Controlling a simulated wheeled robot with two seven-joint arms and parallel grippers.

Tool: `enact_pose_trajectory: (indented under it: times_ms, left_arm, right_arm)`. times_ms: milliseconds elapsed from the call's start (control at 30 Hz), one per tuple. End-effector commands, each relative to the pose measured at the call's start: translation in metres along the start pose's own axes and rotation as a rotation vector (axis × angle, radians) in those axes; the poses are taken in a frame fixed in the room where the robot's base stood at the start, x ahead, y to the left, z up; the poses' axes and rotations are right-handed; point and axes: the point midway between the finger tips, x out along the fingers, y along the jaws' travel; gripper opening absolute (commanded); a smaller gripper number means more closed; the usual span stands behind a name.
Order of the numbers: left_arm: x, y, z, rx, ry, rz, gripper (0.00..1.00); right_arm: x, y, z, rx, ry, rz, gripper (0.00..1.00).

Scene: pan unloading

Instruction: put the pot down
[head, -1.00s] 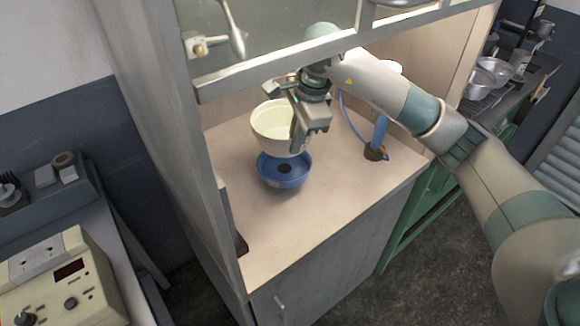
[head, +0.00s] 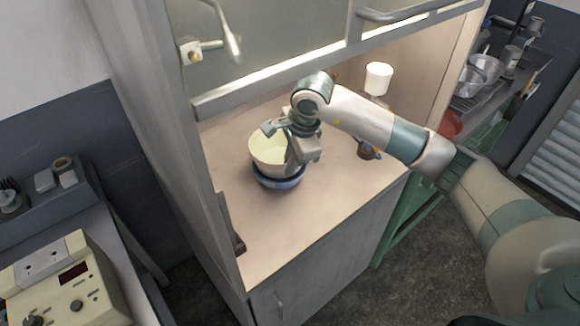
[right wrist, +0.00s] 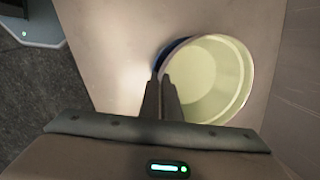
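The pot (head: 268,155) is cream-white, round and open at the top, and looks empty inside. It stands upright over a blue bowl (head: 280,184) on the pale cabinet worktop. The pot covers most of the bowl, and I cannot tell whether it rests in it or hovers just above. My right gripper (head: 293,160) is shut on the pot's rim at its right side. In the right wrist view the fingers (right wrist: 162,85) pinch the wall of the pot (right wrist: 208,85), with a blue edge (right wrist: 172,48) of the bowl showing behind. My left gripper is not in view.
The worktop (head: 285,225) is clear in front of the pot. A burner-like stand with a white top (head: 379,77) is at the back right. A control box (head: 65,280) sits outside at the left.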

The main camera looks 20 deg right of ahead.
Motion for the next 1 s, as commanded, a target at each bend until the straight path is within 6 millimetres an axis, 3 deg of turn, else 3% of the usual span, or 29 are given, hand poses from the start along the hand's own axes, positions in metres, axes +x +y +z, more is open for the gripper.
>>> enact_pose_trajectory:
  times_ms: [200, 833, 933, 1000]
  left_arm:
    - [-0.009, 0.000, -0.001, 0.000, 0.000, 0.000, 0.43]
    - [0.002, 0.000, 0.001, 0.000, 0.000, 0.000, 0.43]
    - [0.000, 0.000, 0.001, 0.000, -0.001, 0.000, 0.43]
    - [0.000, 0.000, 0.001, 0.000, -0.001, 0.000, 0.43]
  right_arm:
    - [0.016, 0.003, -0.002, 0.000, 0.000, -0.001, 0.00]
    - [0.024, 0.005, -0.003, 0.000, 0.001, -0.002, 0.00]
    - [0.023, 0.005, -0.003, 0.000, 0.001, -0.001, 0.22]
    - [0.023, 0.005, -0.003, 0.000, 0.001, -0.001, 0.22]
